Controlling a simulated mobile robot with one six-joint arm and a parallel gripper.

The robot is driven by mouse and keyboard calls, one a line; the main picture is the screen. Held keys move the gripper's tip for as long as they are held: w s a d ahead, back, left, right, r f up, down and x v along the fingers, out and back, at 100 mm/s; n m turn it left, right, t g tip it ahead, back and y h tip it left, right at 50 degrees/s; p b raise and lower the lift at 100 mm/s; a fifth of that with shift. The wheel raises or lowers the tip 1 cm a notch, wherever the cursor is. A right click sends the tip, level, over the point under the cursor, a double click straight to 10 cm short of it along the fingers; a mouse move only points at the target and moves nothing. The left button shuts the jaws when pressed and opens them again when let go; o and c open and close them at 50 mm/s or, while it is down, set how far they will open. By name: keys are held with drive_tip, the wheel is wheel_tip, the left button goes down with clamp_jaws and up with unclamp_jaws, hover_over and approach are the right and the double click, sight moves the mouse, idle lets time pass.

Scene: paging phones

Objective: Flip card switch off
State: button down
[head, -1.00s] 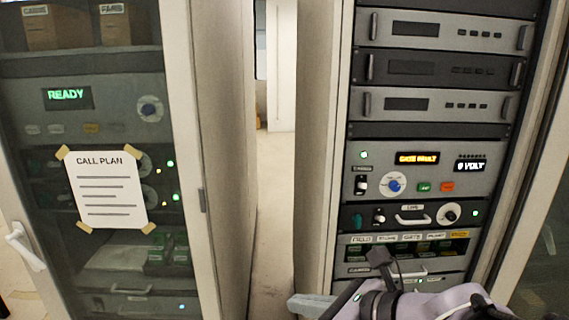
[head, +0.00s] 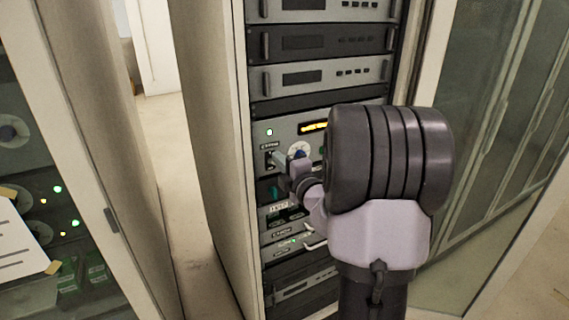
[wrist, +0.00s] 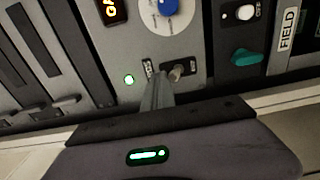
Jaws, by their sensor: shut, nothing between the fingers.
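A toggle switch with a metal lever (wrist: 178,70) on a black plate sits on the grey panel with the blue dial knob (wrist: 166,5). In the head view this switch (head: 269,160) is left of the dial; its label is too small to read. A second switch with a white tip (wrist: 245,12) is on the black unit below, beside the word OFF. I cannot tell which one is the card switch. My gripper (wrist: 158,88) is shut and empty, its tips close beside the metal lever; contact is unclear. In the head view my gripper (head: 281,159) points at the panel.
A teal knob (wrist: 245,57) is near the second switch. A green light (wrist: 129,80) and amber display (head: 314,127) are on the grey panel. My arm hides much of the rack's right side. Another cabinet (head: 40,220) stands left across a narrow gap.

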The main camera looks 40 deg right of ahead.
drive_tip(key=shift+x, duration=0.85)
drive_tip(key=shift+a+f, duration=0.1)
drive_tip(key=shift+f, duration=0.6)
drive_tip(key=shift+r, duration=0.1)
drive_tip(key=shift+r+p, duration=0.55)
drive_tip(key=shift+p, duration=0.15)
drive_tip(key=v, duration=0.8)
